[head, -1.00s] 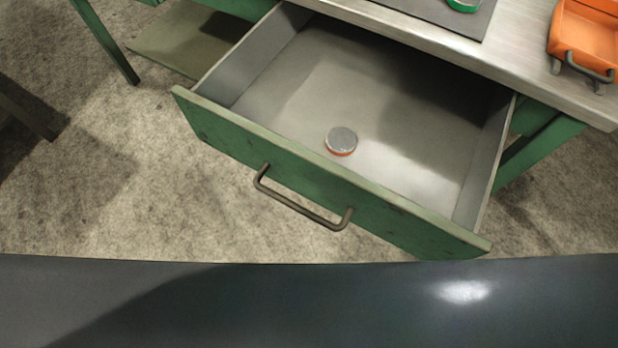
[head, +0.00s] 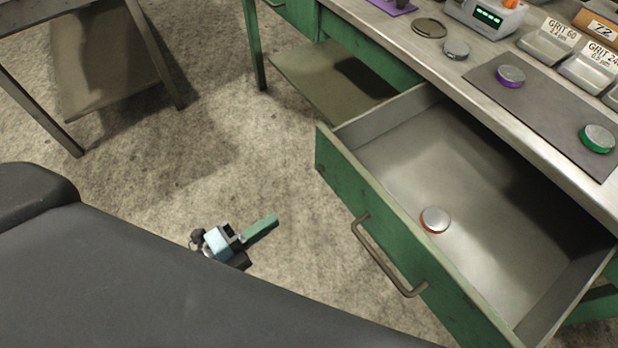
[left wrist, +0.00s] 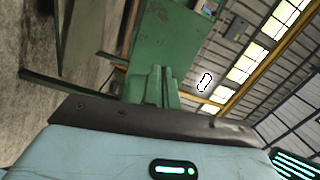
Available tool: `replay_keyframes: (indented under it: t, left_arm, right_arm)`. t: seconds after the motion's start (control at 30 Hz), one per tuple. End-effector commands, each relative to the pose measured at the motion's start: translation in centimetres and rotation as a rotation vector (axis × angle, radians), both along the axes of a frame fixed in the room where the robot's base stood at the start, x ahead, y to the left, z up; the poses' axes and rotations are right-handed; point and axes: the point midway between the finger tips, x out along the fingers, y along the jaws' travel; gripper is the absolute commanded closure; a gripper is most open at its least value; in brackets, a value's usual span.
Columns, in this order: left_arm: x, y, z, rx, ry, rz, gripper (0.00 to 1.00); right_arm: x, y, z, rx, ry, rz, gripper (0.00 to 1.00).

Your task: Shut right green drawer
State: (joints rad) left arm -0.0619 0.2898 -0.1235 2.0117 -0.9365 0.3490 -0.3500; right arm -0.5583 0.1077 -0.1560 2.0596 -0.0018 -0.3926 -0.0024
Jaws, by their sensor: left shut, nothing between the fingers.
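The green drawer (head: 345,183) is pulled out from the workbench, with its grey inside showing. A bar handle (head: 385,258) is on its front. A round tin with an orange-red rim and silver lid (head: 435,219) lies in the drawer near the front panel. My left gripper (head: 262,229) is left of the drawer front, over the floor and apart from the handle, with its green fingers together and empty. The fingers also show in the left wrist view (left wrist: 155,88), pointing toward a green panel. My right gripper is in neither view.
The workbench top (head: 455,75) holds a dark mat (head: 540,105) with a purple-rimmed tin (head: 510,76) and a green-rimmed tin (head: 597,138). Labelled grit trays (head: 548,42) stand at the back right. A low shelf (head: 335,85) is under the bench. Open floor lies left of the drawer.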

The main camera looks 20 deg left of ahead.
Motion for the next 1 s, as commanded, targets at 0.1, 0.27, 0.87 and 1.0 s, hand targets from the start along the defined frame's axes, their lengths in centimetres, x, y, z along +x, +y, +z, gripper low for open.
replay_keyframes:
  t: [0.1,0.27,0.87,1.0]
  left_arm:
    - [0.7,-0.7,1.4,0.087,-0.085,-0.068,1.00]
    - [0.8,-0.9,1.6,0.114,-0.107,-0.089,1.00]
    - [7.0,-5.3,1.8,0.107,-0.106,-0.084,1.00]
    - [9.0,-6.8,1.7,0.107,-0.105,-0.084,1.00]
  right_arm:
    - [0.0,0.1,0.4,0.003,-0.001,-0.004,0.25]
    - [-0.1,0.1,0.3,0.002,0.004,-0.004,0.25]
    - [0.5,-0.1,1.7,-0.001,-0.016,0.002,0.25]
    - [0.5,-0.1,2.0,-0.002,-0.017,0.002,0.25]
